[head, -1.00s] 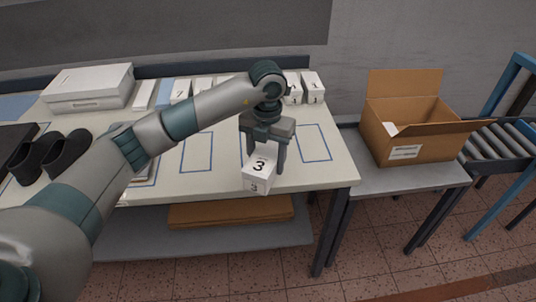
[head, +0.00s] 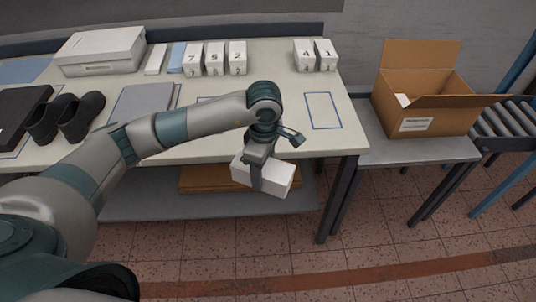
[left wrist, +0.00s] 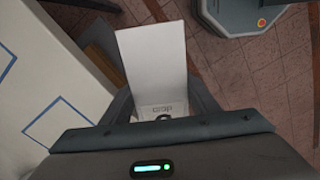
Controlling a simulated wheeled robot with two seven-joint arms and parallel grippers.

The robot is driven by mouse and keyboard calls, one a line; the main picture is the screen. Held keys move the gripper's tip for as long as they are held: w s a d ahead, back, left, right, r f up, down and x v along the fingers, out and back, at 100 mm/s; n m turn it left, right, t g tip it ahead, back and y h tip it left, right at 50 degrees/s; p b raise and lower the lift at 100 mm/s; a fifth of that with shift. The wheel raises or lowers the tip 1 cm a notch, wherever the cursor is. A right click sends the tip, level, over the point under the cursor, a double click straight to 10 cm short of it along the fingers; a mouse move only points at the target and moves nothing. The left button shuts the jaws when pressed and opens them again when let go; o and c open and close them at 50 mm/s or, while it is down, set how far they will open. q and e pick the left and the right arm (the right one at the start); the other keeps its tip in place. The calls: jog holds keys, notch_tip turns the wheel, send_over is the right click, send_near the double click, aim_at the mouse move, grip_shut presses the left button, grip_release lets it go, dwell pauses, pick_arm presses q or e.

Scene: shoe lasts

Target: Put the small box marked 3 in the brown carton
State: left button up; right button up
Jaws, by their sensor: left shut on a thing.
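My left gripper (head: 257,178) is shut on a small white box (head: 274,182), held in front of the table's front edge. The box is tilted, and no number shows on it in the head view. In the left wrist view the same white box (left wrist: 152,62) sticks out between the fingers, with part of a dark print at its near end. The brown carton (head: 432,118) stands open with its flaps up on a grey side table to the right, apart from the gripper. A white piece shows inside it. My right gripper is not in view.
Small white boxes marked 7, 5 and 2 (head: 214,58) and others marked 4 and 1 (head: 315,54) stand at the back of the table (head: 290,110). Black shoe lasts (head: 66,117) lie at the left. A grey side table (head: 400,150) and a roller conveyor (head: 508,128) are at right.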

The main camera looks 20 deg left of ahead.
pick_arm(q)
jog(key=s+f+m, duration=0.4)
jog(key=s+m, duration=0.6)
jog(key=m, duration=0.8)
jog(key=shift+s+f, duration=0.4)
jog(key=shift+d, duration=0.1)
